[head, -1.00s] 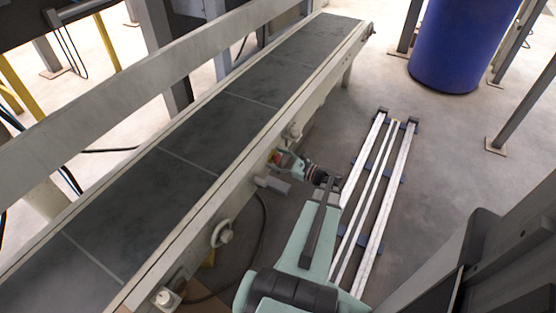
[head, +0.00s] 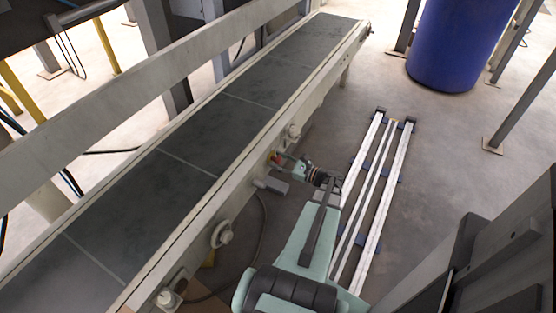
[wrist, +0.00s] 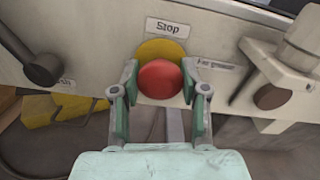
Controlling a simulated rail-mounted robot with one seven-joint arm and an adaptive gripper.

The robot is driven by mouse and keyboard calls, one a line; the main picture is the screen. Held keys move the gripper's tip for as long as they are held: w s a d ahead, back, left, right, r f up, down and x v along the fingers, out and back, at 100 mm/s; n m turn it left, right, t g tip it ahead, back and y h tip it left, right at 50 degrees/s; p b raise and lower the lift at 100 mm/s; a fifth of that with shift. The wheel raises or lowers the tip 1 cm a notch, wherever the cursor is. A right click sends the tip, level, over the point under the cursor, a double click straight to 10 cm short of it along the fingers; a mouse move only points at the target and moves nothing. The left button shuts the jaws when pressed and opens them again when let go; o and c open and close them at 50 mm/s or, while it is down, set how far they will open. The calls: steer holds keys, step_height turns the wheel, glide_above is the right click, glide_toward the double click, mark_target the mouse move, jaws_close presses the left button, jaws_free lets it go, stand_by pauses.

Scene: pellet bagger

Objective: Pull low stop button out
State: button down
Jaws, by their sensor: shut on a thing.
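The low stop button (wrist: 159,79) is a round red mushroom head on a yellow disc, under a "Stop" label (wrist: 167,27) on the pale conveyor side. It shows small and red in the head view (head: 274,157). My gripper (wrist: 159,73) faces it with one finger on each side and is shut on the red head. My gripper (head: 284,159) reaches the conveyor side from the right in the head view. Whether the button stands pressed in or out cannot be told.
A dark knob (wrist: 43,69) sits left of the button, and a pale bracket with a round end (wrist: 270,96) sits right. The conveyor belt (head: 190,140) runs above. Floor rails (head: 388,170) and a blue barrel (head: 462,45) lie to the right.

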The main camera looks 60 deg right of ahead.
steer(key=c, duration=0.6)
jaws_free()
steer(key=shift+s, duration=0.15)
steer(key=shift+o, duration=0.2)
steer(key=s+d, duration=0.1)
steer(key=s, duration=1.1)
steer(key=shift+d, duration=0.2)
